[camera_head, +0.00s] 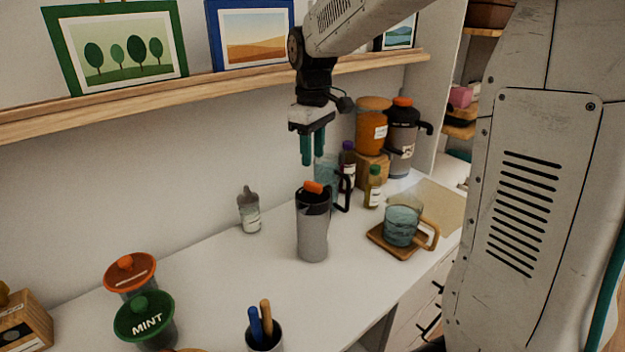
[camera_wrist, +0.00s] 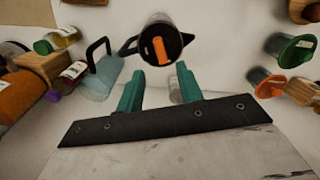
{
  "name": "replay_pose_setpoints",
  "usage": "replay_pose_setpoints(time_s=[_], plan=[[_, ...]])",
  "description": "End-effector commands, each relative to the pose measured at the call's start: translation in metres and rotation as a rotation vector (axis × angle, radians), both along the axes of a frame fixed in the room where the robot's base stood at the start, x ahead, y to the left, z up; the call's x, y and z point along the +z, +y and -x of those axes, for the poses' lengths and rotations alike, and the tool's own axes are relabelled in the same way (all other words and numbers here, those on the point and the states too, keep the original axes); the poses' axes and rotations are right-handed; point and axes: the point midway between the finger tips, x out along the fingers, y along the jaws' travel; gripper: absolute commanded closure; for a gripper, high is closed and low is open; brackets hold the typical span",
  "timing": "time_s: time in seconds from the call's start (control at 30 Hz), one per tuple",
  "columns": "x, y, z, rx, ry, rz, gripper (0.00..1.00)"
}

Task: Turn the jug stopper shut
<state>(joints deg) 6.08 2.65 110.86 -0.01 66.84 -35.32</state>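The jug (camera_head: 312,232) stands upright on the white counter, grey with a dark top. Its orange stopper (camera_head: 313,187) sits on the lid; in the wrist view the stopper (camera_wrist: 160,50) shows as an orange bar on the round black lid, lying roughly along the picture's up-down direction. The jug's dark handle (camera_head: 344,192) shows in the head view. My gripper (camera_head: 314,161) hangs above the jug with teal fingers pointing down. In the wrist view the two fingers of my gripper (camera_wrist: 160,83) are apart, with nothing between them, and the jug lies beyond their tips.
A glass mug (camera_head: 402,226) stands on a wooden coaster (camera_head: 381,239) to the right. Small bottles (camera_head: 373,190) and a dark dispenser (camera_head: 402,140) stand behind. A squeeze bottle (camera_head: 249,212) and a green-lidded jar (camera_head: 146,318) are to the left. The wooden shelf (camera_head: 220,86) runs along the wall.

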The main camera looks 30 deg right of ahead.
Motion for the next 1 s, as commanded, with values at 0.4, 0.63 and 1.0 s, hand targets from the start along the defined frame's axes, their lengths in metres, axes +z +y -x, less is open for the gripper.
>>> replay_pose_setpoints(time_s=[0.4,0.63,1.0], plan=[[-0.043,0.001,0.001,0.065,-0.002,-0.001,0.64],[-0.071,0.001,0.001,0.064,-0.005,0.000,0.64],[-0.076,0.000,0.001,0.063,-0.006,0.001,0.66]])
